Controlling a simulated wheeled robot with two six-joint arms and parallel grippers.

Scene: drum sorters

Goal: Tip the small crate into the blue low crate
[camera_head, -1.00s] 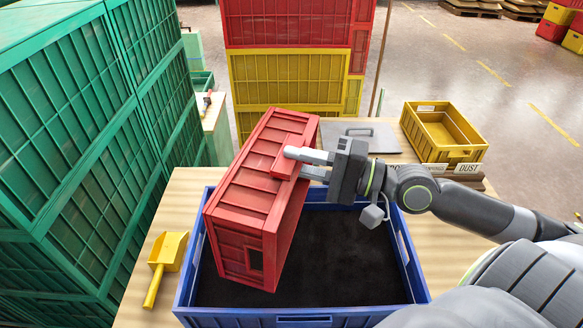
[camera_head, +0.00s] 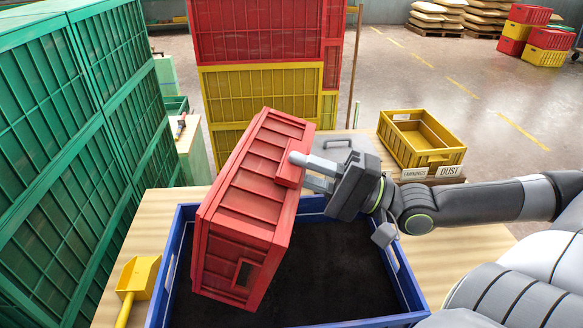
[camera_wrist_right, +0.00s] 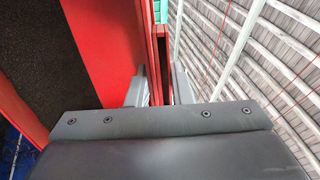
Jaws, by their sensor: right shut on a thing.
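The small red crate (camera_head: 240,200) is held tilted on its side above the blue low crate (camera_head: 402,270) in the head view. Its underside faces up and left, and its opening is turned away from the head camera. My right gripper (camera_head: 308,172) is shut on the red crate's rim or grip block; the wrist view also shows the fingers (camera_wrist_right: 157,90) either side of a red edge. Dark fine material (camera_head: 330,265) covers the floor of the blue crate. A dark patch inside the red crate (camera_wrist_right: 92,40) shows in the wrist view. My left gripper is out of view.
A yellow scoop (camera_head: 137,280) lies on the wooden table left of the blue crate. A yellow crate (camera_head: 422,150) stands behind right, by labels reading FANNINGS and DUST (camera_head: 450,171). Green crate stacks (camera_head: 60,130) rise close on the left; red and yellow stacks (camera_head: 262,90) stand behind.

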